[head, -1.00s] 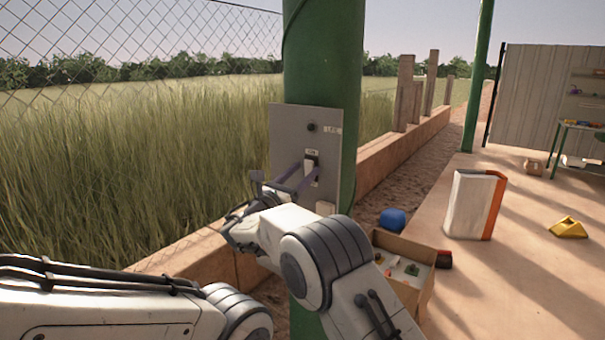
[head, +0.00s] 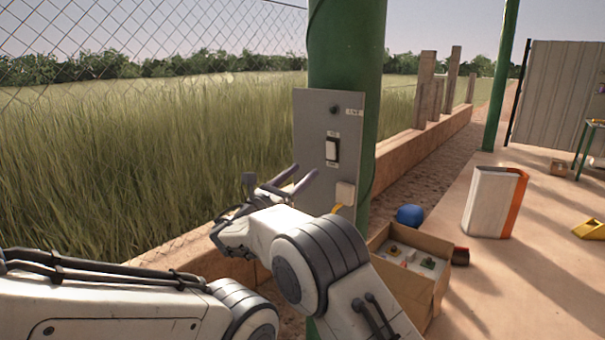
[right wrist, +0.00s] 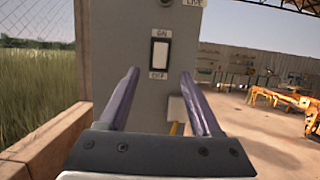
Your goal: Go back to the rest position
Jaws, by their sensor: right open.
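My right gripper (head: 304,171) has two purple fingers. It is open and empty, and stands in front of the grey panel (head: 311,130), clear of it. The panel is fixed to a green post (head: 345,45). It carries a white rocker switch (head: 332,150), with a dark round lamp (head: 335,109) above. In the right wrist view the switch (right wrist: 159,53) shows between and beyond the spread fingers (right wrist: 159,72), with ON above it and OFF below. My left gripper is not in view.
A pale outlet-like box (head: 345,193) sits low on the panel. Below right stand a cardboard box (head: 407,283) with small items, a blue ball (head: 410,215) and a white-and-orange case (head: 487,203). A low wall (head: 440,128) runs behind the post. The paved floor at right has free room.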

